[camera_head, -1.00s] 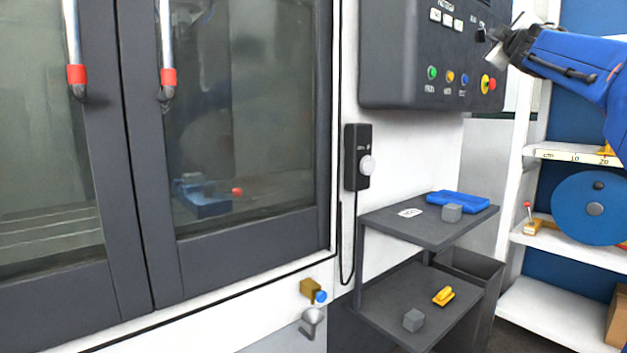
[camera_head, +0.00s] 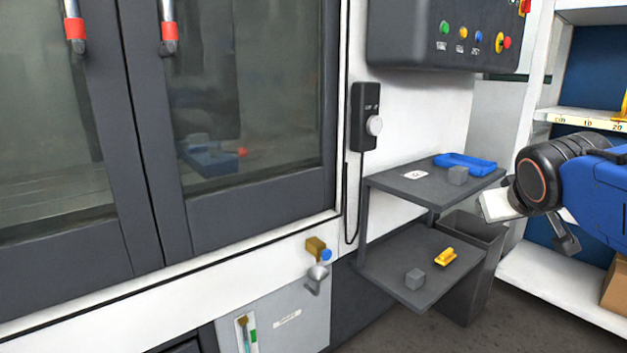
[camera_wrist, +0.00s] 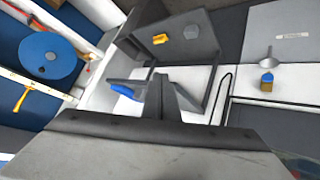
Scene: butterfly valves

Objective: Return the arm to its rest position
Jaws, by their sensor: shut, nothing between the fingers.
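My gripper (camera_wrist: 160,92) shows in the wrist view with its two dark fingers together and nothing between them. In the head view my blue arm reaches in from the right edge, its black wrist joint in front of the white shelving. Which of the pale and dark parts there are the fingertips is hard to tell. My gripper is apart from the brass valve with a blue knob (camera_head: 319,249), which sits low on the machine front. The valve also shows at the right of the wrist view (camera_wrist: 267,82).
A two-level grey stand (camera_head: 385,190) holds a blue tray (camera_head: 465,163), grey blocks and a yellow piece (camera_head: 446,257). A dark bin (camera_head: 480,265) stands beside it. The control panel (camera_head: 445,40) hangs above. White shelving (camera_head: 545,275) is at the right, close to my arm.

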